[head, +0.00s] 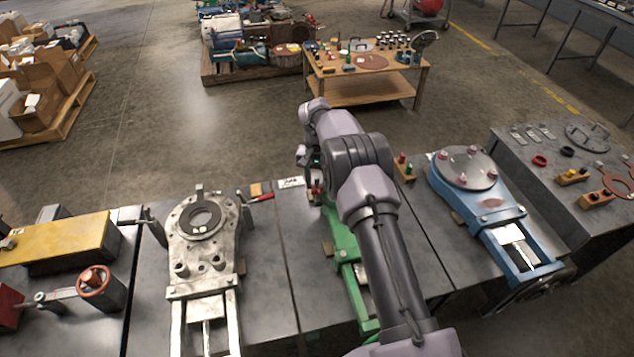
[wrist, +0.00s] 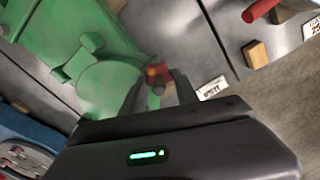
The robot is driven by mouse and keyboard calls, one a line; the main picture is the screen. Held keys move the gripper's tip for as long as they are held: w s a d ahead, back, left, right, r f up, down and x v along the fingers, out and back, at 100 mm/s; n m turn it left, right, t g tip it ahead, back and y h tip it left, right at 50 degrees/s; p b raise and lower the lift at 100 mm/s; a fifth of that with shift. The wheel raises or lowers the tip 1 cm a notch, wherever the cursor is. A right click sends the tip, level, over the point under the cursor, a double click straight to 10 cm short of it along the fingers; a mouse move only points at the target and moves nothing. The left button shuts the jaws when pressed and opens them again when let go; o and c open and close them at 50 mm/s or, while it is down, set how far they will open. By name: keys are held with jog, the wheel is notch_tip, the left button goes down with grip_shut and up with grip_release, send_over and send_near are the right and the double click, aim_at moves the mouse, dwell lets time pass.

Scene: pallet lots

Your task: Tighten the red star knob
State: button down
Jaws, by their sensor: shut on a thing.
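The red star knob (wrist: 157,74) shows in the wrist view as a small red-orange piece at the edge of the green cast fixture (wrist: 100,85). My gripper (wrist: 160,82) has one finger on each side of it and is shut on it. The exact contact is small and partly hidden by the fingers. In the head view the green fixture (head: 346,268) lies on the bench, largely covered by my arm. A bit of red (head: 316,187) shows below my wrist there; I cannot tell whether it is the knob.
A grey metal fixture (head: 202,288) stands left of the green one, and a blue fixture (head: 481,205) stands right. A red-handled tool (head: 262,197) and a wooden block (wrist: 256,54) lie nearby. Small labels lie on the bench. The floor beyond the bench is clear up to a wooden table (head: 367,89).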

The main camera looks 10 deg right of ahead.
jog(key=c, duration=0.9)
grip_release()
jog(key=shift+r, duration=0.1)
notch_tip(320, 180, up, 17)
jog(key=p, duration=0.6)
jog(key=shift+r+p, duration=0.1)
jog(key=shift+p, duration=0.25)
